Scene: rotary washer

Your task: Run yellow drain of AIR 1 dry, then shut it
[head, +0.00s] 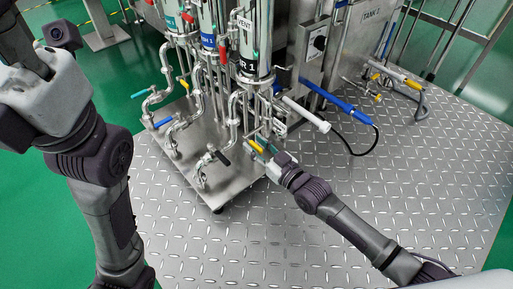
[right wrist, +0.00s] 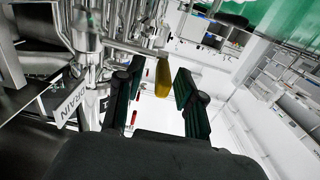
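The AIR 1 housing (head: 252,40) is a steel column with a black label, partly cut off by the top edge in the head view. A yellow lever (head: 257,146) shows low in front of it. My right gripper (head: 268,155) is beside this lever. In the right wrist view, a yellow handle (right wrist: 162,77) stands between the two green-padded fingers of my right gripper (right wrist: 160,82); the fingers are apart, with gaps at both sides. A DRAIN tag (right wrist: 70,112) hangs at left. My left arm is at the left of the head view; its gripper does not show.
Other columns and valve pipes stand left of AIR 1, with a blue lever (head: 163,122), a teal lever (head: 140,93) and a black lever (head: 222,158). The diamond-plate floor (head: 400,180) is clear in front.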

